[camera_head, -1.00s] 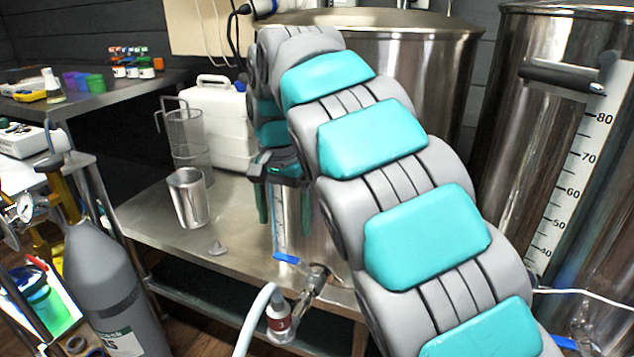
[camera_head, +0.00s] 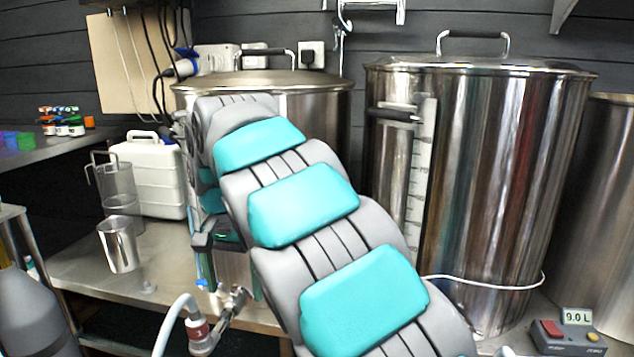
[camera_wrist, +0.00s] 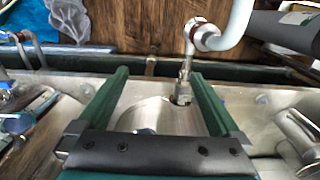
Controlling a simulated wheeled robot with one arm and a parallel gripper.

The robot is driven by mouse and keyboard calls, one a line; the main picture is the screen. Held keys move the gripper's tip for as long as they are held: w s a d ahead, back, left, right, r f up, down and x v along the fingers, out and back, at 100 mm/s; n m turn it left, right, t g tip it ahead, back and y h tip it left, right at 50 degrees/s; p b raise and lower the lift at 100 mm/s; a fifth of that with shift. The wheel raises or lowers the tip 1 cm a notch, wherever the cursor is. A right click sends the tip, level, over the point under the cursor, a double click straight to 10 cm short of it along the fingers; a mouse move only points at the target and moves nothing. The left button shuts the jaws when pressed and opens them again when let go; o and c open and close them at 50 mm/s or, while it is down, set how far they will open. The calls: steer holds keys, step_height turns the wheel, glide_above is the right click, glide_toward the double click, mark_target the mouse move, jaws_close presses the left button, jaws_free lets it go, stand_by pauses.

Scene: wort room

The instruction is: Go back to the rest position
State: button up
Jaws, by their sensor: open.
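My gripper (camera_wrist: 158,75) is open, with its two green fingers spread apart and nothing held between them. It points down over the steel table (camera_wrist: 262,98). In the camera_head view my grey and turquoise arm reaches across the middle and hides most of the gripper (camera_head: 228,280). Below and between the fingers, the wrist view shows a round metal rim and a valve fitting with a pale hose (camera_wrist: 236,25). The hose also shows at the bottom of the camera_head view (camera_head: 172,318). Whether the fingers touch anything there cannot be told.
A steel cup (camera_head: 118,246), a wire-handled clear jug (camera_head: 118,188) and a white case (camera_head: 150,172) stand left of my arm. A large kettle (camera_head: 490,180) with a gauge stands at right. A scale (camera_head: 568,335) reads 9.0 L. A grey cylinder (camera_head: 32,315) is at lower left.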

steer(key=s+d+f, duration=0.1)
steer(key=s+d, duration=0.3)
steer(key=d, duration=0.6)
steer(key=s+d+f, duration=0.1)
steer(key=s+d, duration=0.4)
steer(key=d, duration=0.5)
steer(key=s+d+f+n, duration=0.1)
steer(key=s+d+f, duration=0.2)
steer(key=s, duration=0.4)
steer(key=s+d+f+g, duration=0.1)
steer(key=s+d+f, duration=0.2)
steer(key=s, duration=0.4)
steer(key=s+d+f+n, duration=0.1)
steer(key=s+d+f, duration=0.3)
steer(key=s, duration=0.3)
steer(key=shift+f+n+g, duration=0.3)
steer(key=shift+f+g, duration=0.1)
steer(key=shift+f, duration=0.15)
